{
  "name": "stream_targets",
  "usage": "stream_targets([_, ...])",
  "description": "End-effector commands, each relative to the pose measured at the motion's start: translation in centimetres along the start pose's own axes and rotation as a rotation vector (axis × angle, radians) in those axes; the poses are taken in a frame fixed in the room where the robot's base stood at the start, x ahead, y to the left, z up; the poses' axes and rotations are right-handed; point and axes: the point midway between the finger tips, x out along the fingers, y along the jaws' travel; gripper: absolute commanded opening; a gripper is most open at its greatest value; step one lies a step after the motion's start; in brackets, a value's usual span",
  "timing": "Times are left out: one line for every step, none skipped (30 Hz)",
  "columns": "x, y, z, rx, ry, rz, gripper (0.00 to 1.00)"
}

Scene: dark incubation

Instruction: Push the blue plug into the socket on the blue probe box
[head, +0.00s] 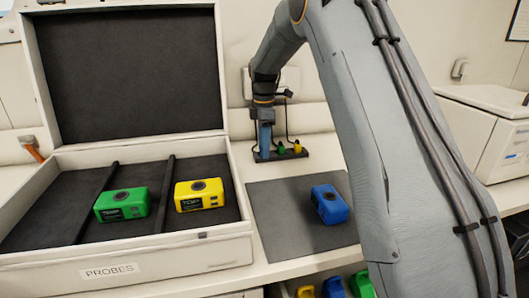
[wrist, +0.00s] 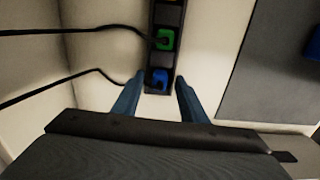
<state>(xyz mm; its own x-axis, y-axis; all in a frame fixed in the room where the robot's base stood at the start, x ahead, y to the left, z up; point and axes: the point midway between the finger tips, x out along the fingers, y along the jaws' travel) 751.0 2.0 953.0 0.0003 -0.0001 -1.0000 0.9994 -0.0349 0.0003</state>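The blue probe box (head: 330,204) sits on the dark grey mat, with a round dark socket-like spot near its upper left. A blue edge at the right of the wrist view (wrist: 315,43) appears to be the same box. The blue plug (wrist: 158,79) stands in the near end of the dark plug rack (head: 293,155). In the head view my gripper hides this plug. My gripper (head: 264,156) points down at the rack's left end. In the wrist view its two blue fingers (wrist: 161,78) are apart, one on each side of the blue plug, with visible gaps.
Green plug (head: 281,148) and yellow plug (head: 297,146) stand beside the blue plug, with black cables nearby. The open white case (head: 130,268) at left holds the green box (head: 122,205) and yellow box (head: 200,195). The dark mat (head: 285,225) is otherwise clear.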

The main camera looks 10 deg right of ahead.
Motion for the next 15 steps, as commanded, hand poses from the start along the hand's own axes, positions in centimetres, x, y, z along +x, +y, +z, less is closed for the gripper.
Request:
stream_targets([0.01,0.00,-0.01,0.000,0.000,0.000,0.39])
stream_targets([0.01,0.01,-0.01,0.000,0.000,0.000,0.39])
stream_targets([0.01,0.01,-0.02,0.000,0.000,0.000,0.39])
stream_targets([0.01,0.00,-0.02,0.000,0.000,0.000,0.39])
stream_targets([0.01,0.00,-0.02,0.000,0.000,0.000,0.39])
stream_targets([0.00,0.00,-0.02,0.000,0.000,0.000,0.39])
stream_targets([0.00,0.00,-0.01,0.000,0.000,0.000,0.39])
stream_targets([0.00,0.00,-0.01,0.000,0.000,0.000,0.39])
stream_targets([-0.01,0.00,-0.01,0.000,0.000,0.000,0.34])
stream_targets([-0.01,0.00,-0.01,0.000,0.000,0.000,0.29])
stream_targets([-0.01,0.00,-0.01,0.000,0.000,0.000,0.24])
stream_targets([-0.01,0.00,-0.01,0.000,0.000,0.000,0.17])
stream_targets([-0.01,0.00,-0.01,0.000,0.000,0.000,0.12])
stream_targets([-0.01,0.00,0.00,0.000,0.000,0.000,0.07])
stream_targets([-0.02,0.00,0.00,0.000,0.000,0.000,0.00])
